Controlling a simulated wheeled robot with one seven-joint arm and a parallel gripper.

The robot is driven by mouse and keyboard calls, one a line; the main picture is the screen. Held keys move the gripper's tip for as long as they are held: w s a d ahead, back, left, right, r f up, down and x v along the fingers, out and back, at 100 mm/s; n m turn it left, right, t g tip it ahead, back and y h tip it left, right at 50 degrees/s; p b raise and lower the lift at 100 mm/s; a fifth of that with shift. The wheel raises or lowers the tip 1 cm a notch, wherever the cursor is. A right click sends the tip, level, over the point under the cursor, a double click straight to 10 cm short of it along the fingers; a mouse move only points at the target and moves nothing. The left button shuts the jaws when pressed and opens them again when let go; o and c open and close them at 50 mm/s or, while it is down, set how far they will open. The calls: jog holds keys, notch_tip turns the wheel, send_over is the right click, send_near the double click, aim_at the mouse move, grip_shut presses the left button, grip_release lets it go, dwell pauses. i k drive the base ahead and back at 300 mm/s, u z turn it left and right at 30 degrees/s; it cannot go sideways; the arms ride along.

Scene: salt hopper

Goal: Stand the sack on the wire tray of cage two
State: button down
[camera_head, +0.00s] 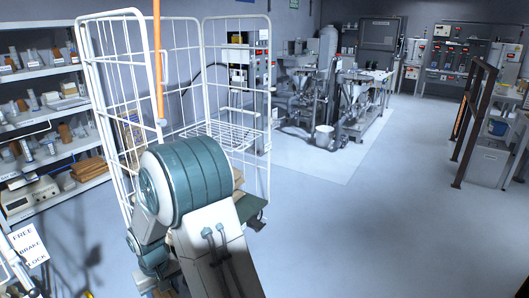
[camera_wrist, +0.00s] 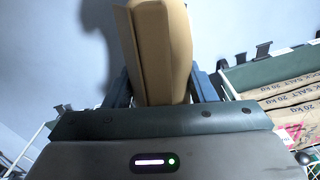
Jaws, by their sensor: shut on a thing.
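In the wrist view my gripper (camera_wrist: 163,88) is shut on a plain tan sack (camera_wrist: 160,45), with dark blue fingers on both sides of it. The sack's top runs out of the frame. In the head view a white wire cage (camera_head: 140,45) stands at the left, with a wire tray (camera_head: 225,138) inside at mid height. No number shows on the cage, so I cannot tell whether it is cage two. My teal and white arm covers the cage's lower front. The gripper and held sack are hidden behind it there.
Salt sacks printed "20 kg" (camera_wrist: 290,98) lie stacked at right in the wrist view, by a green edge. An orange pole (camera_head: 157,60) crosses the cage's front. Loaded shelves (camera_head: 45,72) stand left. Open floor (camera_head: 360,235) lies right of the cage.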

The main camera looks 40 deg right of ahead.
aim_at(231, 137)
jog(key=z, duration=1.6)
jog(key=i, duration=0.85)
jog(key=z, duration=0.8)
jog(key=i, duration=1.6)
jog(key=u, duration=0.95)
jog(key=i, duration=0.45)
jog(key=u, duration=0.8)
jog(key=i, duration=0.35)
jog(key=u, duration=0.4)
